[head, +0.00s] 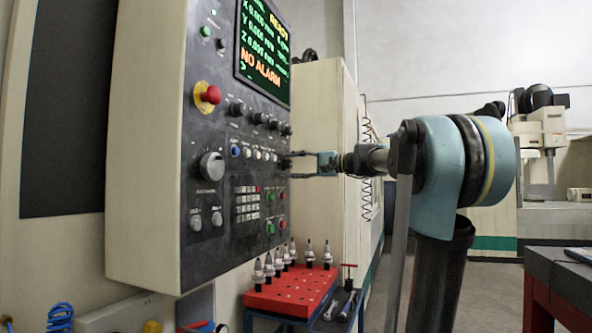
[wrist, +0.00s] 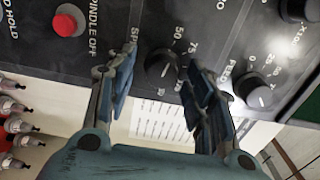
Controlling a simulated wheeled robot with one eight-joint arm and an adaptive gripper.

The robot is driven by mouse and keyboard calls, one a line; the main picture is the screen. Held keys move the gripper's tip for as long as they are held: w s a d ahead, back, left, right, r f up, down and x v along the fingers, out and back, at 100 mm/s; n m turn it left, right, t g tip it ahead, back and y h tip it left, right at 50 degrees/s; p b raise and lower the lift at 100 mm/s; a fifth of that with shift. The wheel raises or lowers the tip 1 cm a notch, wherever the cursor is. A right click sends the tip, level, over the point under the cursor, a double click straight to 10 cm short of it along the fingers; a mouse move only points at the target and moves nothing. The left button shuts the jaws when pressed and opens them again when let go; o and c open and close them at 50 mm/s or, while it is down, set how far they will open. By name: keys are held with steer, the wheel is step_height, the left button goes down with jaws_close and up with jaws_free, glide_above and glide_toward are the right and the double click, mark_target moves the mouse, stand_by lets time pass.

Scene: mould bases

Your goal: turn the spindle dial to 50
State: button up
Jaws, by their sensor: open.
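The spindle dial (wrist: 163,68) is a round black knob on the dark control panel, in the middle of the wrist view. Printed numbers, 50 and 75 among them, stand around it. I cannot read its pointer surely. My gripper (wrist: 160,64) is open, with one finger on each side of the dial. A gap shows beside the left finger; the right finger is close to the dial, and contact is unclear. In the head view my gripper (head: 287,165) reaches the panel's right edge, and its fingertips and the dial are hard to make out.
A similar feed dial (wrist: 256,92) lies close to the right finger. A red spindle-off button (wrist: 68,22) is to the left. The head view shows an emergency stop (head: 210,95) on the panel and a red rack (head: 290,292) of tool holders below.

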steer(key=v, duration=1.2)
stand_by(0.6)
